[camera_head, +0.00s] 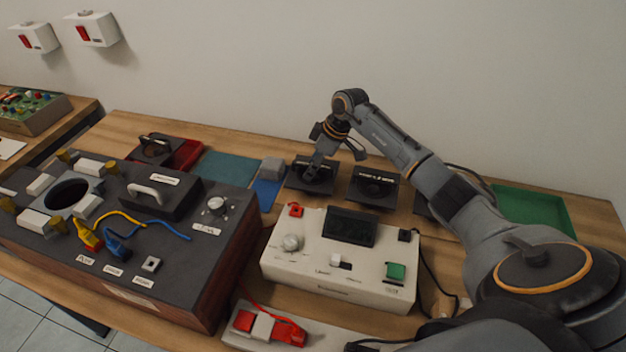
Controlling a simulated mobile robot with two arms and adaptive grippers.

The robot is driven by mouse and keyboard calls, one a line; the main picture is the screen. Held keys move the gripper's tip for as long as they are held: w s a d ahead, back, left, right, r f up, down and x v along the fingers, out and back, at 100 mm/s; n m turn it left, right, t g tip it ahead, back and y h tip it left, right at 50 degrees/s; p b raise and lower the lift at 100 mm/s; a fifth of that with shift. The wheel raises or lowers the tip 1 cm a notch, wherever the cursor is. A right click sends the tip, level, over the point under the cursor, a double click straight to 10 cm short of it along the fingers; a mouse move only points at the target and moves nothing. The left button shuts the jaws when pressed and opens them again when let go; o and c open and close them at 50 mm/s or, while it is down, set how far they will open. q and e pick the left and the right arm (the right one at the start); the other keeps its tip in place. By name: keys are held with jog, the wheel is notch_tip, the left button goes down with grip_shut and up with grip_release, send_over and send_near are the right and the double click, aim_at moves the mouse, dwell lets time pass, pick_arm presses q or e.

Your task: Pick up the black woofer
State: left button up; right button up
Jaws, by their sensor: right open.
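Several black woofers sit in square black holders in a row behind the cream device. One woofer (310,178) is at the left of the row, another woofer (374,187) is to its right, and a further one is mostly hidden behind my right arm. My right gripper (332,161) is open, fingers pointing down over the leftmost woofer. One finger overlaps that woofer in the picture; I cannot tell if it touches. My left gripper is not in view.
A cream device (340,262) with knobs and a screen stands in front of the row. A large black-topped box (180,215) with cables fills the left. A red tray (188,154), a teal mat (226,168) and a green tray (540,208) lie on the wooden bench.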

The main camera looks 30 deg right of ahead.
jog(key=shift+f, duration=0.25)
dwell(0.3)
jog(key=shift+c, duration=0.6)
